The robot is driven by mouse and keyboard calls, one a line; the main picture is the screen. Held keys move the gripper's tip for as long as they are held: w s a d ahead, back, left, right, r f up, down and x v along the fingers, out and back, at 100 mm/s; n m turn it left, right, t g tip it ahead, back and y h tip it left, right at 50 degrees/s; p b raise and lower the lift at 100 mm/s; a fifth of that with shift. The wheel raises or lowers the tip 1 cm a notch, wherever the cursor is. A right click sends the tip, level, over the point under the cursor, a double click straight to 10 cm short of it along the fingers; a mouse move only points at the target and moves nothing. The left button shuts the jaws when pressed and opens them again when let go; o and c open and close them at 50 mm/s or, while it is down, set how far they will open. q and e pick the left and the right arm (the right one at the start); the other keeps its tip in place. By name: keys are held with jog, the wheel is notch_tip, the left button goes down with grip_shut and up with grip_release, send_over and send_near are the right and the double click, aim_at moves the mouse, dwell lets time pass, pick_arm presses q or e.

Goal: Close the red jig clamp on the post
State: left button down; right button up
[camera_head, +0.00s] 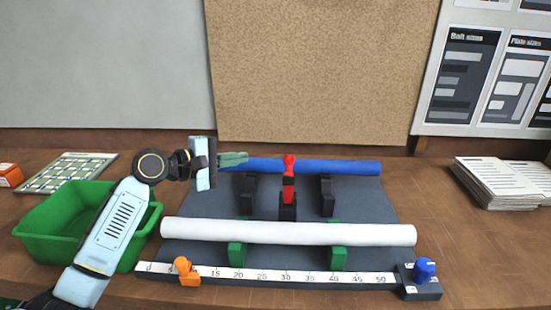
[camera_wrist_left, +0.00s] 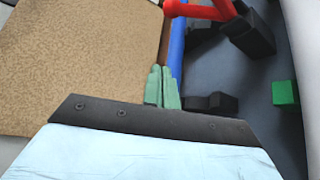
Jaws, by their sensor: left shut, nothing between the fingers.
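The red jig clamp (camera_head: 288,185) stands at the middle of the dark jig board, on a black base. Its red handle sticks up in front of the blue post (camera_head: 340,167), which lies level across the back of the board. In the left wrist view the red clamp (camera_wrist_left: 205,10) shows at the top, its knob beside the blue post (camera_wrist_left: 177,45). My left gripper (camera_head: 240,158) is shut and empty, with its green fingers by the left end of the blue post and left of the clamp, apart from it. The fingers also show in the wrist view (camera_wrist_left: 163,88). My right gripper is not in view.
A white tube (camera_head: 290,233) lies across green supports (camera_head: 237,256) in front. A ruler (camera_head: 262,275) with an orange stop (camera_head: 185,270) and a blue knob (camera_head: 424,270) runs along the front. A green bin (camera_head: 40,230) stands left; papers (camera_head: 500,182) lie right.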

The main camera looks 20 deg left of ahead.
pick_arm(q)
jog(key=x, duration=1)
jog(key=s+d+p, duration=0.1)
jog(key=s+d+r+p, duration=0.1)
jog(key=s, duration=0.1)
jog(key=shift+d, duration=0.15)
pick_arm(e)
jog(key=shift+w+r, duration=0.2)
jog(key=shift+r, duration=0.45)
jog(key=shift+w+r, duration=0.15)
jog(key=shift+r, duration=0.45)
pick_arm(q)
jog(key=shift+s, duration=0.1)
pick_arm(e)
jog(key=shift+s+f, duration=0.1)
pick_arm(q)
jog(key=shift+s+r+m, duration=0.15)
jog(key=shift+r+m, duration=0.05)
jog(key=shift+m, duration=0.1)
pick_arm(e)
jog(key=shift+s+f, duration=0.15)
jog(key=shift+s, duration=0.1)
